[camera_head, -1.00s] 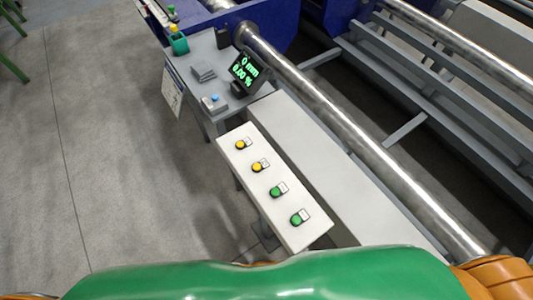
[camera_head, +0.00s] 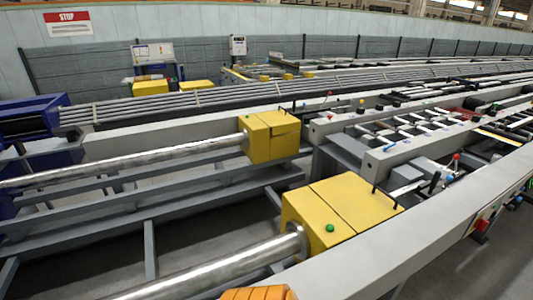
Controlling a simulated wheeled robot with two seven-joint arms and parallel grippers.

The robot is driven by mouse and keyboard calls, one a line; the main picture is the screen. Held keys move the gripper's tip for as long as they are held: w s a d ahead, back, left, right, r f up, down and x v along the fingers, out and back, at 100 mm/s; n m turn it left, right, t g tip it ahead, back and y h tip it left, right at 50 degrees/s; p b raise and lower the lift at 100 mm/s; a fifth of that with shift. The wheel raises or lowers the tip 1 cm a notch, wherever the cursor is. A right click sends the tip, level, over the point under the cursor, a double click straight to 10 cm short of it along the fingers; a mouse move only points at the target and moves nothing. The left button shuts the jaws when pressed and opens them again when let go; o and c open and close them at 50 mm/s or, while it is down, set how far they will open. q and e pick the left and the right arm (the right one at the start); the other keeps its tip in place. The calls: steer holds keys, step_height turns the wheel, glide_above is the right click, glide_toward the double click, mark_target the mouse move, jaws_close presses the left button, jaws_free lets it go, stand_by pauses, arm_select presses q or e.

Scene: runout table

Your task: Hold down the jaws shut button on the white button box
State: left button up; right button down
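The white button box with its yellow and green buttons is not in this view. The jaws shut button does not show either. Neither of my grippers is in view. Only an orange piece at the bottom edge, which looks like part of my own arm, shows.
A steel bar (camera_head: 215,268) runs into a near yellow housing (camera_head: 343,205). A second bar (camera_head: 130,164) runs into a farther yellow housing (camera_head: 271,136). A long grey beam (camera_head: 400,235) crosses in front. Grey floor shows lower right.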

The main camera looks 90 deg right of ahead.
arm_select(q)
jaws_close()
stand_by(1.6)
